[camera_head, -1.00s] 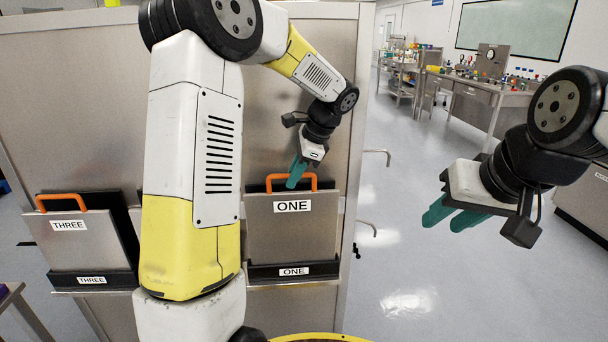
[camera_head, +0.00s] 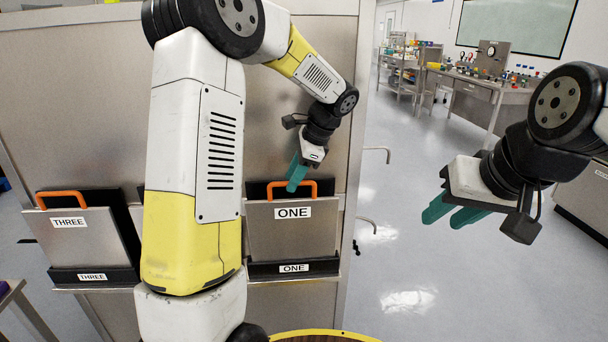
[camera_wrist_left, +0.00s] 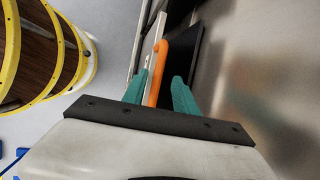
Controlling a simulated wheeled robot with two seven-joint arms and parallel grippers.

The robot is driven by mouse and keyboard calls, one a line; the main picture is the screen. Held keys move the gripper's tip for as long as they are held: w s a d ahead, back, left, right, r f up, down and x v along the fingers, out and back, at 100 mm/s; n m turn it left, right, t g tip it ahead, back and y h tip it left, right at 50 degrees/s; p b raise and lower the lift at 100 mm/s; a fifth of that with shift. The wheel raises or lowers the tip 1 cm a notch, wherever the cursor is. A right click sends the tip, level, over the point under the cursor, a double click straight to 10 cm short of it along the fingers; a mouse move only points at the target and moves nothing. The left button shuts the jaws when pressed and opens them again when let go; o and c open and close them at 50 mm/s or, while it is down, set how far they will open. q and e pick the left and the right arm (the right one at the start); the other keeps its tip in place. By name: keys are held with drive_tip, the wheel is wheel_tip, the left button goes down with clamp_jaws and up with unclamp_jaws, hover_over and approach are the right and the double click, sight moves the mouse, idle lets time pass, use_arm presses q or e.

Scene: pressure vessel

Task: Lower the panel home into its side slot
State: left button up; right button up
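The panel labelled ONE (camera_head: 270,235) stands upright in its black side slot (camera_head: 262,272), also labelled ONE, on the metal cabinet. Its orange handle (camera_head: 309,183) is on top. My left gripper (camera_head: 296,175) points down at this handle. In the left wrist view its teal fingers (camera_wrist_left: 164,85) stand apart on either side of the orange handle (camera_wrist_left: 160,68), with a gap on the right side. My right gripper (camera_head: 455,208) is open and empty in the air at the right. My left arm hides the area left of the panel.
A panel labelled THREE (camera_head: 85,240) stands in its own slot at the left. The metal cabinet wall (camera_head: 265,110) rises behind the slots. A yellow-rimmed round thing (camera_wrist_left: 40,50) is at the left of the wrist view. The floor (camera_head: 400,270) on the right is clear.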

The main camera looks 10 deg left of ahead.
use_arm(q)
drive_tip(key=shift+r, duration=0.3)
drive_tip(key=w+v, duration=0.1)
drive_tip(key=v, duration=1.1)
drive_tip(key=s+a+f+n+t+h, duration=0.1)
drive_tip(key=s+n+t+h, duration=0.1)
drive_tip(key=s+n, duration=0.5)
drive_tip(key=s+a+f+n+t+h, duration=0.1)
drive_tip(key=s+n+h, duration=0.4)
drive_tip(key=s, duration=1.2)
drive_tip(key=shift+s+a+n+t, duration=0.3)
drive_tip(key=shift+a+n+t, duration=0.3)
drive_tip(key=shift+n+t, duration=0.45)
